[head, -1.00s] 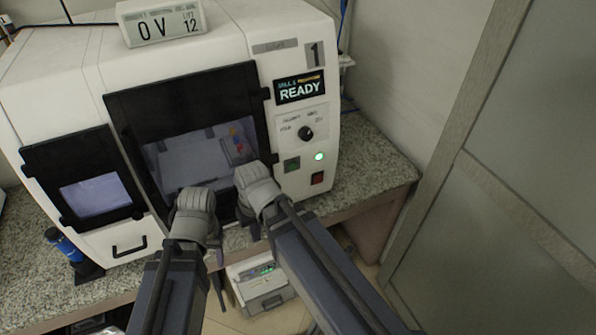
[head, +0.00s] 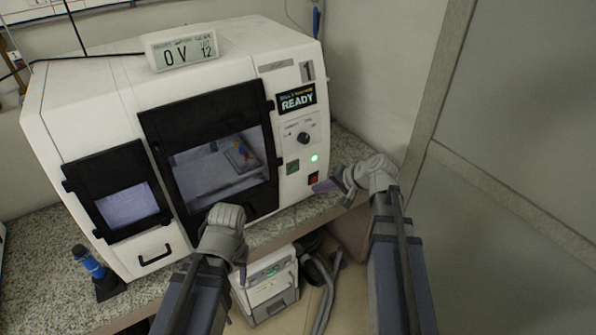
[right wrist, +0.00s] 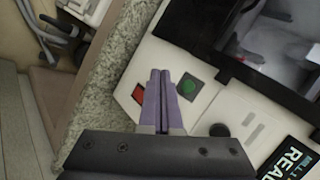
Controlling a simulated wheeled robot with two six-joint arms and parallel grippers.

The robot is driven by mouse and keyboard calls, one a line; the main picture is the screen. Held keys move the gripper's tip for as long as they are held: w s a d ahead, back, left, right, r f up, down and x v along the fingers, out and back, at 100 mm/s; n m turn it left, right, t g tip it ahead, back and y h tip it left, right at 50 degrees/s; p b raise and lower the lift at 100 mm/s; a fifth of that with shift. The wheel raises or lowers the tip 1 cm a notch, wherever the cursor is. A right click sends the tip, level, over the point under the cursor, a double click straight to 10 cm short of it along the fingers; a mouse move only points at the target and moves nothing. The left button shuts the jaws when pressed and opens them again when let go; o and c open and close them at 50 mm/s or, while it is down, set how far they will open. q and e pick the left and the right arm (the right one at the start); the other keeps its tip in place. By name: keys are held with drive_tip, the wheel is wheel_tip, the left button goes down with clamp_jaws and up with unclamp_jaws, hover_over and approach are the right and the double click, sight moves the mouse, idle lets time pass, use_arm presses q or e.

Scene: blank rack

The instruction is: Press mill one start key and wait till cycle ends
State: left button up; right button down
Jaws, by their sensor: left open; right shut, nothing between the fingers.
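Mill one (head: 105,100) is a white machine marked 1, and its screen (head: 296,98) reads READY. Its right-hand panel has a green key (head: 293,167), a red key (head: 314,178) and a lit round lamp (head: 315,158). My right gripper (head: 318,187) is shut and empty near the red key. In the right wrist view, its purple fingertips (right wrist: 160,73) appear between the red key (right wrist: 139,93) and the green key (right wrist: 190,86); contact cannot be told. My left gripper (head: 242,274) is open, low in front of the mill.
The mill stands on a speckled counter (head: 45,250). A dark-framed window door (head: 205,112) shows coloured pieces inside. A display box (head: 182,50) sits on top. A blue bottle (head: 90,262) stands at left, and a grey unit (head: 268,290) below. A cabinet wall (head: 520,120) bounds the right.

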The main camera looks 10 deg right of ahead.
sight(294, 168)
drive_tip(key=w+a, duration=0.3)
drive_tip(key=w, duration=0.5)
drive_tip(key=shift+w+f, duration=0.2)
drive_tip(key=shift+f, duration=0.05)
drive_tip(key=shift+w+a, duration=0.1)
idle(2.2)
drive_tip(key=shift+w+a, duration=0.1)
drive_tip(key=shift+w, duration=0.2)
